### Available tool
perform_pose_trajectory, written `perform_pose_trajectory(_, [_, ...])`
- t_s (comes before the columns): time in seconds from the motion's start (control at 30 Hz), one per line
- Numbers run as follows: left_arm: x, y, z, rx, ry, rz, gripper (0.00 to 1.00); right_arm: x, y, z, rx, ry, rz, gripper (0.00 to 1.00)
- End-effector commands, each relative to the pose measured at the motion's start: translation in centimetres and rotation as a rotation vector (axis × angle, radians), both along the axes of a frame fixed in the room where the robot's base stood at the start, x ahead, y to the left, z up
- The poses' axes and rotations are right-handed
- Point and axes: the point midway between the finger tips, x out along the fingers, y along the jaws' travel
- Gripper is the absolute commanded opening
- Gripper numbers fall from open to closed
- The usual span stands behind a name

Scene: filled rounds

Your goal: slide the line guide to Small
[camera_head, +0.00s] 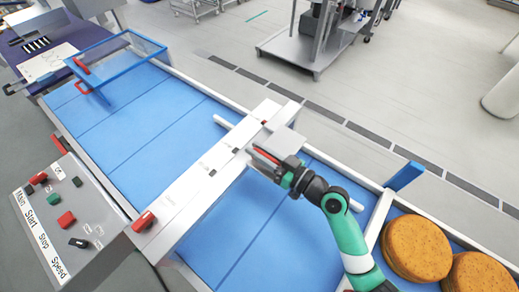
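A long white beam (195,190) crosses the blue conveyor at a slant and carries small dark marks, too small to read. A pale block with a flat plate (284,141) sits toward its far end, with a small red part beside it; this looks like the line guide, but I cannot be sure. My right gripper (262,158), on the green and dark arm, is at the near side of this block. Its fingers overlap the block's edge, so contact and opening are unclear. My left gripper is out of view. No size word is legible on the beam.
A control panel (68,217) with red, green and black controls stands at the left. A red knob (144,221) is at the beam's near end. A blue-framed clear guard (122,62) covers the far belt. Round golden cakes (416,248) lie at the lower right. The belt (150,115) is bare.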

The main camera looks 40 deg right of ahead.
Motion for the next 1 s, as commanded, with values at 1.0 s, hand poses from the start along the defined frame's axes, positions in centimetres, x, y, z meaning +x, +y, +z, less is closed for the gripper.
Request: perform_pose_trajectory(1.0, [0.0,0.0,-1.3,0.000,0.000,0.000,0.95,-10.5,-2.0,-0.2,0.001,0.002,-0.004,0.50])
